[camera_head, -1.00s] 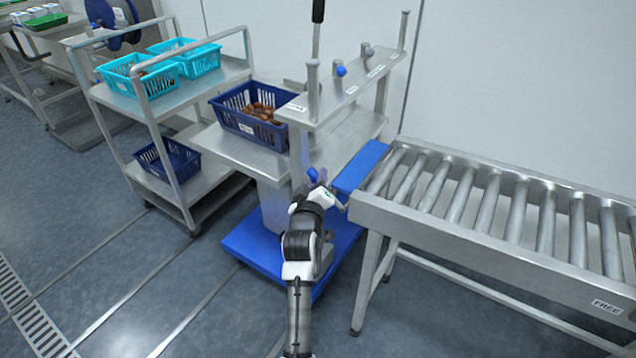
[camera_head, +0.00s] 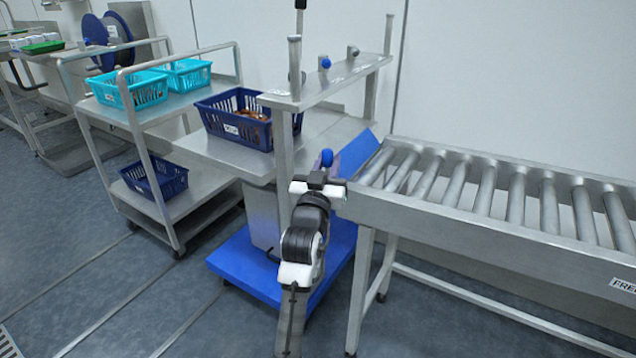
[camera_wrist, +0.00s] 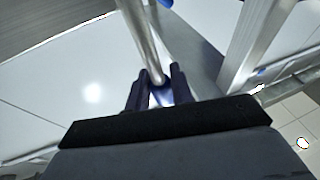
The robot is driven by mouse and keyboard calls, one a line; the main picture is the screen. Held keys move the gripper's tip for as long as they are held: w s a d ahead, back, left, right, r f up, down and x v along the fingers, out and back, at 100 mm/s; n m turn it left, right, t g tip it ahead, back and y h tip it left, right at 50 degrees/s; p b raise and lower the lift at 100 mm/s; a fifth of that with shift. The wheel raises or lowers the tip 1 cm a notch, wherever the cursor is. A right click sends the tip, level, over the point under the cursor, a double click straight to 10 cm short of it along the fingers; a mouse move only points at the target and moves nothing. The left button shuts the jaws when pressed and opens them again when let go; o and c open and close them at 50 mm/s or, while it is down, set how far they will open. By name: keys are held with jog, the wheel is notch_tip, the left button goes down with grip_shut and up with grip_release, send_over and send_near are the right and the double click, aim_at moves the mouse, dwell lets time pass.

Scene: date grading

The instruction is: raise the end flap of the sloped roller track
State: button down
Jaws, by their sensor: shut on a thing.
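The sloped roller track (camera_head: 470,232) stands at the right in the head view. Its blue end flap (camera_head: 359,154) is at the track's left end, tilted with its outer edge up. A blue knob (camera_head: 327,157) shows at the flap's near left side. My gripper (camera_head: 325,173) is at this knob and shut on it. In the wrist view, my gripper's dark fingers (camera_wrist: 157,88) close around something blue, partly hidden between them. My gripper and arm hide the flap's near corner.
A steel stand (camera_head: 283,160) with a shelf rises close left of my gripper. A navy crate of dates (camera_head: 215,124) sits on the bench beside it. A trolley (camera_head: 176,218) with teal and navy crates stands further left. The floor at front left is clear.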

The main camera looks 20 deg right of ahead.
jog(key=s+d+f+m+g+h+b, duration=0.2)
jog(key=s+d+m+g+h+b, duration=0.1)
jog(key=m+b, duration=0.9)
jog(key=s+d+h+b, duration=0.1)
jog(key=s+h+b, duration=0.1)
jog(key=b, duration=0.1)
jog(key=shift+s+d+f+m, duration=0.2)
jog(key=shift+s+f+m, duration=0.1)
jog(key=shift+m, duration=0.1)
jog(key=shift+g+h, duration=0.3)
jog(key=c, duration=1.3)
grip_release()
jog(key=shift+o, duration=0.5)
jog(key=shift+s, duration=0.1)
